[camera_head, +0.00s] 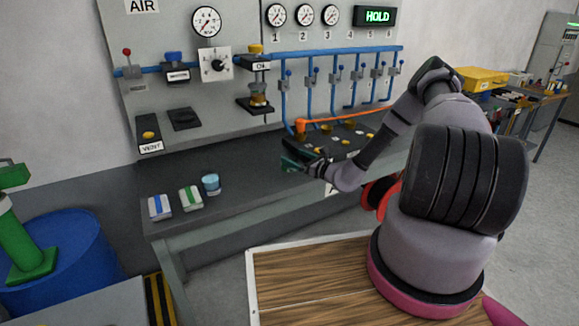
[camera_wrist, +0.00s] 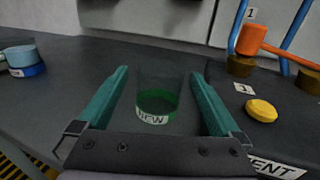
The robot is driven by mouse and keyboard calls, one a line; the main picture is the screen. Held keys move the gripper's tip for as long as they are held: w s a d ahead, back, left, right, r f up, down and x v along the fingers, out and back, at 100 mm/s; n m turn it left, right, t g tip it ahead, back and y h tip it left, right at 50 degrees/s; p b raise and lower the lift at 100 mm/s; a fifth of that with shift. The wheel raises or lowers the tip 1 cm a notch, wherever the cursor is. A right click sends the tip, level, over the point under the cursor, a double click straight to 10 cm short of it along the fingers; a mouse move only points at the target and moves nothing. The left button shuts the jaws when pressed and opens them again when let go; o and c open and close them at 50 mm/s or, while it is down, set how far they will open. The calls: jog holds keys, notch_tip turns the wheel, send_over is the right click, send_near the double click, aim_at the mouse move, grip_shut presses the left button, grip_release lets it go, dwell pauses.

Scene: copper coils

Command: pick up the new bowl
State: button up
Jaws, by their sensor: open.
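The new bowl (camera_wrist: 157,100) is a clear, cup-like vessel, green in its lower part, with a white label reading NEW. It stands upright on the dark bench in the wrist view. My gripper (camera_wrist: 160,73) is open, with one teal finger on each side of the bowl. I cannot tell whether either finger touches it. In the head view my gripper (camera_head: 292,162) is low over the bench, and I cannot make out the bowl there.
An orange-handled piece (camera_wrist: 254,40), a yellow disc (camera_wrist: 261,110) and numbered labels lie right of the bowl. A light-blue round container (camera_head: 210,182) and two labelled blocks stand at the bench's left end. The bench between is clear. A gauge panel (camera_head: 225,110) rises behind.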

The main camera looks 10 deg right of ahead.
aim_at(284, 151)
jog(key=x, duration=0.3)
jog(key=shift+w, duration=0.15)
jog(key=shift+c, duration=0.3)
jog(key=c, duration=1.3)
